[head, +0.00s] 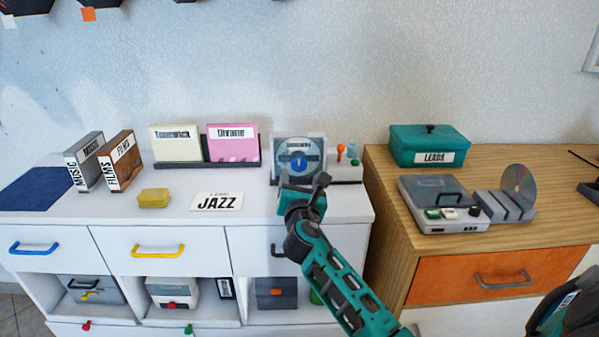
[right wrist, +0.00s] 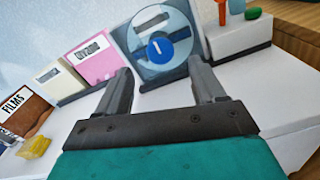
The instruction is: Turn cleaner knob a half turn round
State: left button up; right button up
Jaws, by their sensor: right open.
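The disc cleaner (head: 318,149) stands upright at the back of the white cabinet, with a disc on its dark front. Its round blue knob (head: 299,163) with a white mark sits in the middle of the disc. The knob also shows in the right wrist view (right wrist: 157,47), where the white mark looks close to upright. My right gripper (head: 305,186) is open in front of the cleaner. In the right wrist view its two fingers (right wrist: 160,72) point toward the disc, one either side of the knob's line, with nothing between them.
A JAZZ card (head: 217,202) and yellow block (head: 153,198) lie left of the gripper. Cream and pink cases (head: 233,143) stand beside the cleaner. Orange and green pieces (head: 341,151) stand at its right. A wooden cabinet (head: 385,180) holds a teal LEADS box (head: 428,146).

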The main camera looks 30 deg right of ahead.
aim_at(299, 165)
jog(key=x, duration=0.4)
jog(key=shift+w+d+f+b, duration=0.1)
jog(key=shift+w+b, duration=0.05)
jog(key=shift+b, duration=0.25)
pick_arm(q)
jog(key=shift+w+d, duration=0.15)
jog(key=shift+d, duration=0.15)
pick_arm(e)
jog(key=shift+w+d, duration=0.35)
jog(key=shift+w, duration=0.2)
jog(key=shift+c, duration=0.2)
jog(key=c, duration=1)
pick_arm(q)
jog(key=shift+f, duration=0.1)
